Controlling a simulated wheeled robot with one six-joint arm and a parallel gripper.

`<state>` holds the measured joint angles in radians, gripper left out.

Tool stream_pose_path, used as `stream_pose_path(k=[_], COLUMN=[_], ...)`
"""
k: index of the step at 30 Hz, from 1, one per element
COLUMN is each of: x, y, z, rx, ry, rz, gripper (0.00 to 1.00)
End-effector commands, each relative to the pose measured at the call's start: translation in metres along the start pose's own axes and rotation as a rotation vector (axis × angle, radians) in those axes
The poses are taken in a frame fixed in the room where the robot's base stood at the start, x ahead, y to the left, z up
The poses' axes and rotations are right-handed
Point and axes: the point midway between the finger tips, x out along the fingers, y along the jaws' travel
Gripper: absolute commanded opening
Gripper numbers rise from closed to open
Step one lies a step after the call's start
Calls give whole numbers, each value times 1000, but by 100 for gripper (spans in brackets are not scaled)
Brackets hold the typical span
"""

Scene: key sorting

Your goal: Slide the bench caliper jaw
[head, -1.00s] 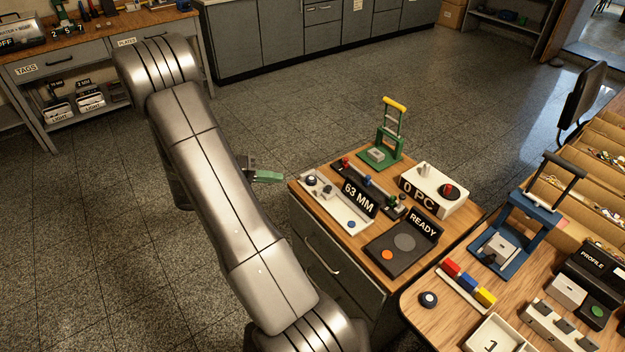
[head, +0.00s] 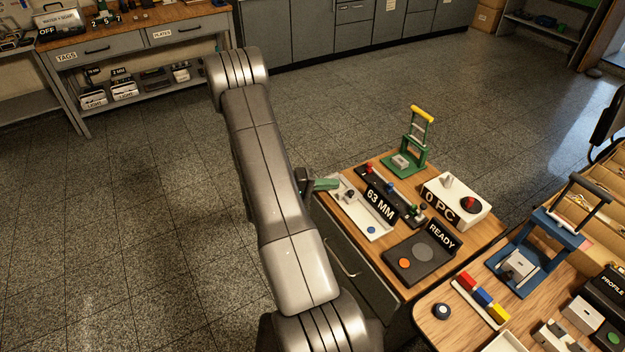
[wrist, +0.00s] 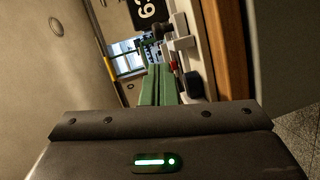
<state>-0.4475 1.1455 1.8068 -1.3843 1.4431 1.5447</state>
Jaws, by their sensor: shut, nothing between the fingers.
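In the wrist view my shut green fingers (wrist: 158,85) point ahead. A dark round knob (wrist: 193,85) and a small red part (wrist: 174,65) show just right of them. I cannot tell whether the fingers touch anything.
A green press (head: 408,150) stands behind the caliper. A white "0 PC" box (head: 462,205) and a dark "READY" pad (head: 420,258) stand to the right. A blue press (head: 540,250) is on the adjoining bench. Floor left of the cabinet is clear.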

Motion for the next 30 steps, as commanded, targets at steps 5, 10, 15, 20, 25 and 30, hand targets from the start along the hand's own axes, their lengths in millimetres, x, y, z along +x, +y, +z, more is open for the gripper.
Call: stream_pose_path(k=[5, 10, 15, 20, 25, 30], x=[14, 18, 18, 18, 21, 25], y=[1, 0, 0, 0, -3, -3], z=[15, 19, 19, 20, 23, 29], rx=[-3, 0, 0, 0, 2, 2], ry=[-1, -1, 0, 0, 0, 0], rz=[1, 0, 0, 0, 0, 0], gripper=[0, 0, 0, 0, 0, 0])
